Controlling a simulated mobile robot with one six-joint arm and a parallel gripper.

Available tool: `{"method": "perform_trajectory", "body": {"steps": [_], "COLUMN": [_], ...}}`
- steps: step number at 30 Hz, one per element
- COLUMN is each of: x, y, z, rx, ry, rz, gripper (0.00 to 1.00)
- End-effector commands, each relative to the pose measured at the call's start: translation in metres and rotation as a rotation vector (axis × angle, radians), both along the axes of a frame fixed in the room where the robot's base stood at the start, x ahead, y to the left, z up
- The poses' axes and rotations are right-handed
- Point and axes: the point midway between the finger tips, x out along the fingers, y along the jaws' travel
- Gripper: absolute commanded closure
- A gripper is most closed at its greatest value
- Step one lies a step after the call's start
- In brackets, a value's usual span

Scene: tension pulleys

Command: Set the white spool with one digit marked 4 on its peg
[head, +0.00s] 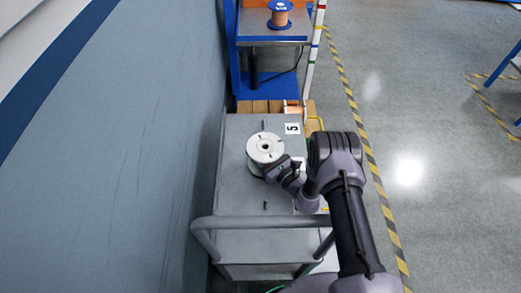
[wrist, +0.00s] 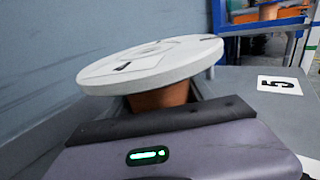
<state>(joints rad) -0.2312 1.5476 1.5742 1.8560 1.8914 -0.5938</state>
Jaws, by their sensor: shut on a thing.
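The white spool (head: 265,146) is over the middle of the grey cart top, seen from above with a dark centre hole. In the wrist view its white flange (wrist: 150,62) looks tilted, with a copper-coloured core below. My gripper (head: 269,170) is shut on the spool from its lower right. In the wrist view the dark gripper edge (wrist: 165,120) lies against the core below the flange. The marks on the flange are too small to read. A short peg (head: 263,125) stands behind the spool and another peg (head: 265,205) in front. Whether a peg is under the spool is hidden.
The grey cart (head: 235,185) has a "5" label (head: 292,128) beside the far peg; another label is mostly hidden by my arm. A handle rail (head: 265,222) crosses the near end. A wall (head: 150,150) is close on the left. A blue-flanged copper spool (head: 280,14) sits on a farther stand.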

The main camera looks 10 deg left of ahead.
Motion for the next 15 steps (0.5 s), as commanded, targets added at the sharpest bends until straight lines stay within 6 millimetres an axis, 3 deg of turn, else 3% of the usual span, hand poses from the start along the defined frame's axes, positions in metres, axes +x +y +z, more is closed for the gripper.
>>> {"method": "perform_trajectory", "body": {"steps": [15], "x": [0.0002], "y": [0.0], "z": [-0.0056], "rx": [0.001], "ry": [-0.001], "rz": [0.0], "gripper": [1.0]}}
